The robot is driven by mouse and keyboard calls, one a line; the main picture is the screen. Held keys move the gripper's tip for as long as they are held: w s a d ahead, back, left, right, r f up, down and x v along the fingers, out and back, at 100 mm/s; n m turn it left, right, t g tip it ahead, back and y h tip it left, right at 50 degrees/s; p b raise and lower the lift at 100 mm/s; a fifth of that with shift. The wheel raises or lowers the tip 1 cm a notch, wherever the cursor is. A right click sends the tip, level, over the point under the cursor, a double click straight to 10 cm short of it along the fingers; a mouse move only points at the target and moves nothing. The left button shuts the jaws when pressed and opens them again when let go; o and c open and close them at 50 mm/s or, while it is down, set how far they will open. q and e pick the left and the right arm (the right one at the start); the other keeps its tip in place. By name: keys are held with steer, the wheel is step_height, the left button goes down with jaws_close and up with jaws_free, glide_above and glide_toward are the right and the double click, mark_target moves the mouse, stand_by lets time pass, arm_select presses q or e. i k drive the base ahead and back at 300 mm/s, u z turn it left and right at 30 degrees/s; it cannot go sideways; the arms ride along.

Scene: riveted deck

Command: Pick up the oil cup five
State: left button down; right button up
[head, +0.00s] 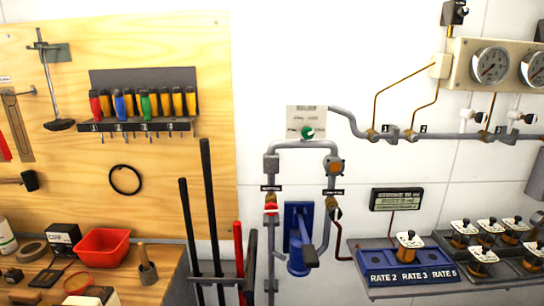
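Several small cups with white tops and black marks stand at the lower right of the head view. One cup (409,243) stands on the blue block (385,277) lettered RATE 2, RATE 3 and RATE 5, at its rear middle. The others are grouped on the grey shelf to the right: a rear cup (463,230), another (487,228), another (514,226), a front cup (481,257) and a front right cup (532,257). The marks on the tops are too small to tell which is five. Neither of my grippers is in view.
The grey shelf (425,293) juts from the white wall under a small display (396,199). Left of it are grey pipes and a blue pump (299,255). Upright bars (212,220) stand farther left, near a wooden bench with a red bin (102,248).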

mark_target(409, 241)
steer(key=u, duration=3.55)
steer(key=k, duration=2.65)
steer(key=z, duration=1.95)
steer(key=i, duration=0.2)
steer(key=u, duration=0.05)
